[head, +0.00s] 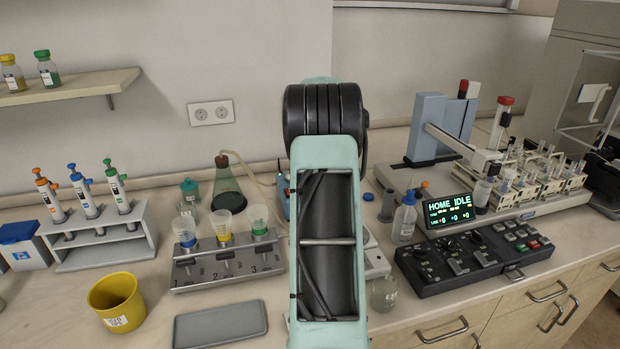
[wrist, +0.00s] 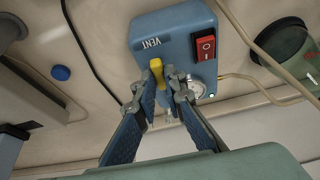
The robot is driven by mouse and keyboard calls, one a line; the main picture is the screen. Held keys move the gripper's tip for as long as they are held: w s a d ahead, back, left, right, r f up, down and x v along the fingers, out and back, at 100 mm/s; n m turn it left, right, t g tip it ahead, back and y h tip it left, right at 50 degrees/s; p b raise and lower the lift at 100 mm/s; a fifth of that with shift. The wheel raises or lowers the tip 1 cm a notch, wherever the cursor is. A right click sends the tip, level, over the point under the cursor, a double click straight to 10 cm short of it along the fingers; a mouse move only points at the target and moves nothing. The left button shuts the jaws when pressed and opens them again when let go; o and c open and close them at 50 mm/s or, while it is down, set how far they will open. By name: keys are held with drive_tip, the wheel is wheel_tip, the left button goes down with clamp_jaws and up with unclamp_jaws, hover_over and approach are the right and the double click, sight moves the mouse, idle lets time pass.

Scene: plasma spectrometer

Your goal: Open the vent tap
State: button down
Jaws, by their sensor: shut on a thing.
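The vent tap (wrist: 156,70) is a yellow lever on a blue box (wrist: 165,33) marked VENT, in the wrist view. My gripper (wrist: 166,76) is at the tap, its two fingers closed in around the yellow lever. The fingertips partly cover the lever's lower part and the fitting below it. In the head view my arm hides most of the blue box; only a small blue part (head: 283,203) shows at the arm's left edge. The gripper itself does not show in the head view.
A red rocker switch (wrist: 205,46) and a round gauge (wrist: 197,89) sit right beside the tap. A green flask (head: 227,186) with tubing stands left of my arm. A funnel rack (head: 190,283) and a black control panel (head: 470,285) flank it.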

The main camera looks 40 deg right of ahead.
drive_tip(key=shift+n, duration=0.3)
drive_tip(key=c, duration=2)
unclamp_jaws()
drive_tip(key=v, duration=1.2)
drive_tip(key=shift+s, duration=0.15)
wheel_tip(320, 180, up, 8)
drive_tip(key=p, duration=0.7)
